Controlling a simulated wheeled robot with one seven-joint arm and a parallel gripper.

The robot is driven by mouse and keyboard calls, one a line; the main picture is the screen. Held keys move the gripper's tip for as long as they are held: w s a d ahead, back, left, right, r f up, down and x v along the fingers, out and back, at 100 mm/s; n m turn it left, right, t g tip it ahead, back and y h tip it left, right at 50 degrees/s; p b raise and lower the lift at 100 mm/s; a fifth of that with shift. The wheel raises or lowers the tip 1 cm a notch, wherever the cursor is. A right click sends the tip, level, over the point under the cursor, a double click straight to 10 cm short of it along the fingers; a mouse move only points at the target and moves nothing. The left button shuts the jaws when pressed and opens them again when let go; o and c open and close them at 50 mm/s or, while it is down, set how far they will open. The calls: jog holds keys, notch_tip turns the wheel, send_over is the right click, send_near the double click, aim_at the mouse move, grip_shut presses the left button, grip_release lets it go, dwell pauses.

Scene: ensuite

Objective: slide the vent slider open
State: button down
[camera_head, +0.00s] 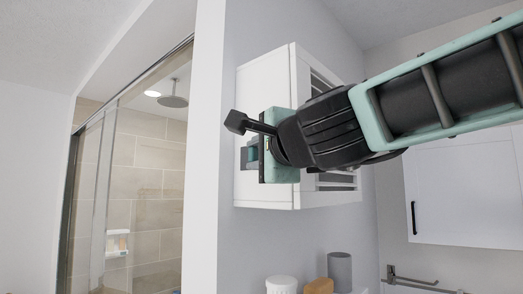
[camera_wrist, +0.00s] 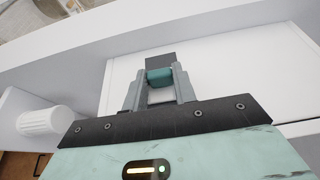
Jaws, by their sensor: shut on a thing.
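A white wall cabinet (camera_head: 265,85) with slatted openings hangs on the grey wall in the head view. A small dark grey plate (camera_wrist: 160,61) with a teal block (camera_wrist: 159,75) sits on its white face in the wrist view; this looks like the vent slider. My gripper (camera_wrist: 158,86) is shut on the teal block, one grey finger on each side. In the head view my gripper (camera_head: 252,155) reaches across the cabinet to its left part. My arm and wrist hide much of the slatted front and most of the slider there.
A white ribbed jar (camera_head: 281,285), a tan block-like item (camera_head: 319,286) and a grey cup (camera_head: 340,271) stand below the cabinet. A white cupboard (camera_head: 455,190) with a black handle is at right. A tiled shower (camera_head: 150,190) lies left behind a wall edge.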

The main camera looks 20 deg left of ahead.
aim_at(244, 156)
jog(key=a, duration=0.1)
jog(key=w+a+p, duration=0.1)
jog(key=a, duration=0.1)
jog(key=shift+w+r, duration=0.1)
jog(key=c, duration=1.4)
grip_release()
jog(key=shift+o, duration=1.4)
jog(key=shift+a, duration=0.15)
jog(key=b+v, duration=0.3)
jog(key=v, duration=1.4)
jog(key=shift+d+b, duration=0.25)
jog(key=shift+b, duration=0.05)
